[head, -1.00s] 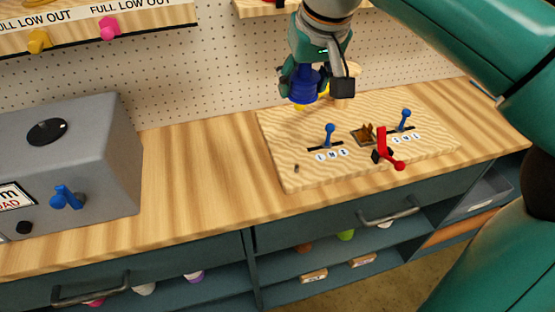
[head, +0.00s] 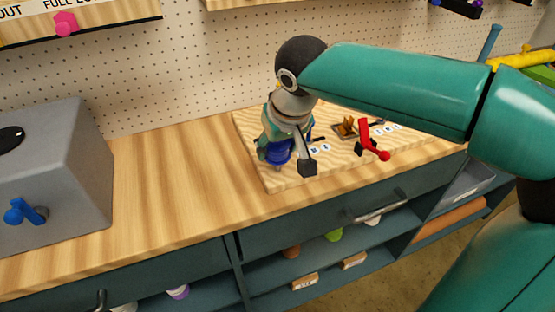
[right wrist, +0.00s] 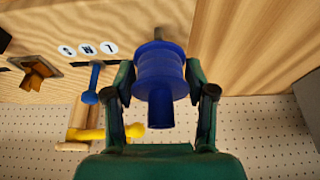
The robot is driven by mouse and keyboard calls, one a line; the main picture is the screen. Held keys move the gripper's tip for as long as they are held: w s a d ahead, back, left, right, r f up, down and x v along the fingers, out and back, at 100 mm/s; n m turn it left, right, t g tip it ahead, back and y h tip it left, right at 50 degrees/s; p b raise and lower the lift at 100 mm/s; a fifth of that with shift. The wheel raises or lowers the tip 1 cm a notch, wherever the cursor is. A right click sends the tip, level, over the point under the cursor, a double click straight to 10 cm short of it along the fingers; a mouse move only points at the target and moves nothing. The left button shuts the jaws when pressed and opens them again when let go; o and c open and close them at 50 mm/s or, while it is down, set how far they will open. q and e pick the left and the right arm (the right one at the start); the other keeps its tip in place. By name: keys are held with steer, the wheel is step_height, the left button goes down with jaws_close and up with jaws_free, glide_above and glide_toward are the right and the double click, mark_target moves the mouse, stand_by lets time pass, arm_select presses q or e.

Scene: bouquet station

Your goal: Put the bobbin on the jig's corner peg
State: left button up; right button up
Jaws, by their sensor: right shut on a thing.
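The blue bobbin (head: 277,153) is in my right gripper (head: 274,157), low over the front left corner of the wooden jig board (head: 246,128). In the right wrist view my gripper (right wrist: 160,78) is shut on the bobbin (right wrist: 160,75), one finger on each side. The short brownish corner peg (right wrist: 158,33) shows just past the bobbin's far flange. I cannot tell whether they touch. In the head view the peg is hidden behind my gripper and the bobbin. My left gripper is not in view.
A red lever (head: 369,140) and a brass-coloured fixture (head: 345,127) stand on the board to the right. A blue lever (right wrist: 93,85) and a yellow item (right wrist: 105,133) show in the wrist view. A grey box (head: 60,160) stands left, with clear bench between.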

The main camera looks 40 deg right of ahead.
mark_target(278, 159)
steer(key=shift+f, duration=1.75)
steer(key=shift+f+b, duration=0.1)
steer(key=shift+b, duration=0.25)
steer(key=o, duration=1.1)
steer(key=shift+o, duration=0.2)
steer(key=shift+r, duration=0.4)
steer(key=p+v, duration=0.2)
steer(key=v, duration=0.9)
steer(key=shift+s+r, duration=0.2)
steer(key=shift+s, duration=0.1)
